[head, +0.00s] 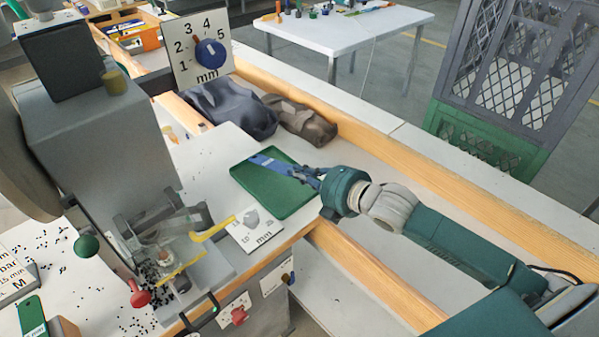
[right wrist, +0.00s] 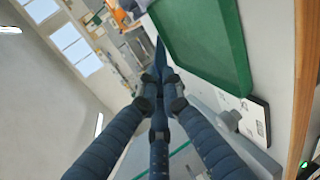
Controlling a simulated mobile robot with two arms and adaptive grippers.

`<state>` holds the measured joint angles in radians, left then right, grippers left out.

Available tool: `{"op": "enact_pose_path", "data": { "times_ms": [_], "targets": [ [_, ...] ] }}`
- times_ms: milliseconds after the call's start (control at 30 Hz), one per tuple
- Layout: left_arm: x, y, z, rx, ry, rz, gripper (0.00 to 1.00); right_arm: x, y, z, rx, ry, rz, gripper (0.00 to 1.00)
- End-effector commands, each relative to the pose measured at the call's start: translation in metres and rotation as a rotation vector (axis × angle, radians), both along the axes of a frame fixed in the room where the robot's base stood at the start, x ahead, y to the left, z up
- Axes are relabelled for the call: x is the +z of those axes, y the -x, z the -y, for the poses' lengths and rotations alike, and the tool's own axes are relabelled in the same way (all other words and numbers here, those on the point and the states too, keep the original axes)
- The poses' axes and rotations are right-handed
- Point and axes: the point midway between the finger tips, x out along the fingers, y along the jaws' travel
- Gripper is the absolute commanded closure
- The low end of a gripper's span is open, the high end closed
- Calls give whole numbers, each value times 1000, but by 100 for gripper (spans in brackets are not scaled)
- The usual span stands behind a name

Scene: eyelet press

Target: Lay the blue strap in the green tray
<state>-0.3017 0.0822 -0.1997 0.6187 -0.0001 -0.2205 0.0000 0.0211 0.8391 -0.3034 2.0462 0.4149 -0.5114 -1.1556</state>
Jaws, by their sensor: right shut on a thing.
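The green tray (head: 287,200) lies flat on the light bench top right of the press in the head view. In the right wrist view the tray (right wrist: 212,38) is at the upper right. The blue strap (head: 266,162) stretches out from my right gripper (head: 312,177) over the back part of the tray. My right gripper is shut on its near end. In the right wrist view the strap (right wrist: 160,54) shows almost edge-on beyond my closed fingers (right wrist: 160,84), beside the tray. I cannot tell whether the strap touches the tray. My left gripper is out of view.
The grey press (head: 105,135) stands at the left, with small black eyelets scattered around it. A white scale plate (head: 257,232) lies in front of the tray. Dark cloth bundles (head: 232,107) lie behind it. A wooden rail (head: 400,160) runs along the bench's right.

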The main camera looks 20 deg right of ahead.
Motion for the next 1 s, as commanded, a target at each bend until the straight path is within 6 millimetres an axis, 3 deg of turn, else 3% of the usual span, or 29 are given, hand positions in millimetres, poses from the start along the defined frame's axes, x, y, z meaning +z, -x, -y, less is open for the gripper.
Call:
{"op": "enact_pose_path", "data": {
  "times_ms": [100,400,533,1000],
  "targets": [
    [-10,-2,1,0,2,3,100,-10,0,0,0,0,1,100],
    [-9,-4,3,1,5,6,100,-9,0,0,0,0,1,100],
    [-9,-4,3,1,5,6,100,-9,0,0,0,1,1,73],
    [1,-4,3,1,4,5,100,-4,10,4,0,2,0,73]
  ]
}}
